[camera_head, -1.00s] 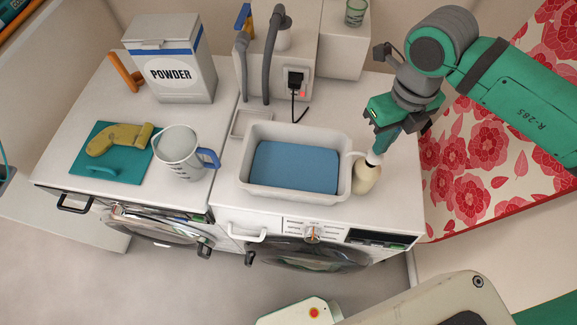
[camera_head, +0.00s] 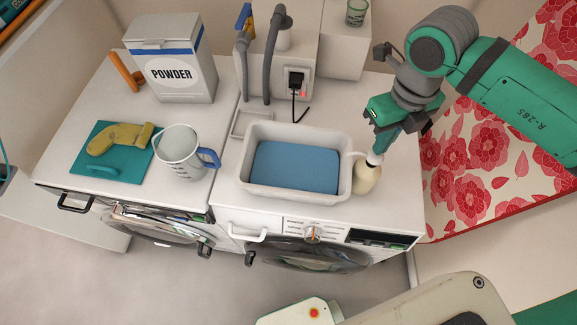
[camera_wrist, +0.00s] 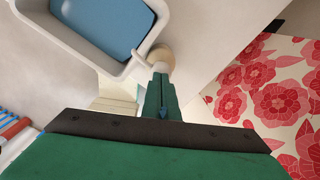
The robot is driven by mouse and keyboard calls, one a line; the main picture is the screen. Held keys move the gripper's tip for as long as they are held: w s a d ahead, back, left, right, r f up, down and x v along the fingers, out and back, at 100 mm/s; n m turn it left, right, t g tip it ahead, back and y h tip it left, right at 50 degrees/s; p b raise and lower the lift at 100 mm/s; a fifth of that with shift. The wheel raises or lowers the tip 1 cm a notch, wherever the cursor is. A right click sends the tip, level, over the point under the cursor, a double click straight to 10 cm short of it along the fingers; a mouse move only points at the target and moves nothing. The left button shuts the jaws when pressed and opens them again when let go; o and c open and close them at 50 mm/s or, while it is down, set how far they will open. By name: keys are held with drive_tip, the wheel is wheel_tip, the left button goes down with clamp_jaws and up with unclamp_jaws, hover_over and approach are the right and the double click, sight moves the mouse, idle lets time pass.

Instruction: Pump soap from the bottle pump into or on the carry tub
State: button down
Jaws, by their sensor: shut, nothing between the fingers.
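The soap bottle (camera_head: 368,179) is cream-coloured with a white pump head (camera_head: 373,158). It stands upright on the right-hand washer top, just right of the carry tub. The carry tub (camera_head: 246,181) is a pale rectangular tub with a flat blue area inside. The pump's spout points left over the tub's right rim. My gripper (camera_head: 379,147) is shut and empty, with its fingertips right at the top of the pump head, apparently touching it. In the wrist view the shut fingers (camera_wrist: 161,84) hide much of the pump, and the bottle (camera_wrist: 160,58) shows beyond them.
A measuring jug (camera_head: 178,160), a teal board (camera_head: 100,166) with a yellow tool on it and a powder box (camera_head: 172,85) stand at the left. Grey hoses and a socket box (camera_head: 290,100) are behind the tub. A floral panel (camera_head: 480,190) borders the right.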

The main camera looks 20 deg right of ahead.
drive_tip(key=shift+f, duration=0.25)
idle(0.4)
drive_tip(key=shift+f, duration=0.95)
drive_tip(key=shift+r, duration=0.1)
drive_tip(key=shift+w+r, duration=0.1)
drive_tip(key=shift+r, duration=0.5)
drive_tip(key=shift+s+d+r, duration=0.1)
drive_tip(key=shift+s+r, duration=0.1)
drive_tip(key=shift+r, duration=0.3)
drive_tip(key=shift+w+f, duration=0.1)
